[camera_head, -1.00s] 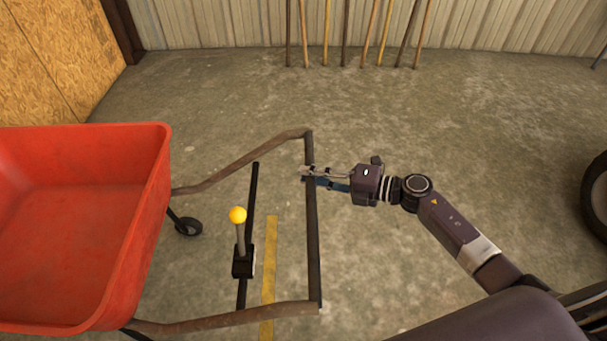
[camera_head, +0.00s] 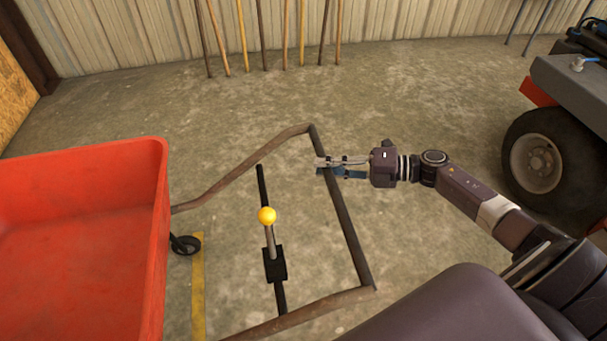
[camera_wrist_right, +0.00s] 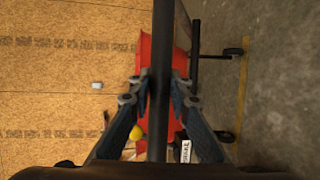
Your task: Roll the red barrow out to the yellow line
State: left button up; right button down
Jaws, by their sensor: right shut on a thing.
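The red barrow (camera_head: 80,240) is at the left of the head view, with a brown tube handle frame reaching right to a dark crossbar (camera_head: 350,235). My right gripper (camera_head: 328,167) is shut on that crossbar near its far end. The wrist view shows the bar (camera_wrist_right: 160,110) running between the fingers. A lever with a yellow knob (camera_head: 267,216) stands on a black bar inside the frame. The yellow line (camera_head: 198,290) lies on the floor beside the tray, its far end near a small black wheel (camera_head: 186,244). The tray hides other wheels. My left gripper is out of view.
A vehicle with a large black tyre (camera_head: 540,165) stands at the right, beyond my right arm. Several long wooden handles (camera_head: 265,35) lean on the metal wall at the back. A wood panel (camera_head: 15,105) is at far left. The concrete floor between is clear.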

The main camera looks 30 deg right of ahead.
jog(key=d, duration=0.1)
jog(key=s+d, duration=0.1)
jog(key=d, duration=0.1)
jog(key=shift+d+b, duration=0.15)
jog(key=shift+b, duration=0.15)
jog(key=c, duration=1.8)
grip_release()
jog(key=shift+o, duration=0.2)
jog(key=v, duration=1.2)
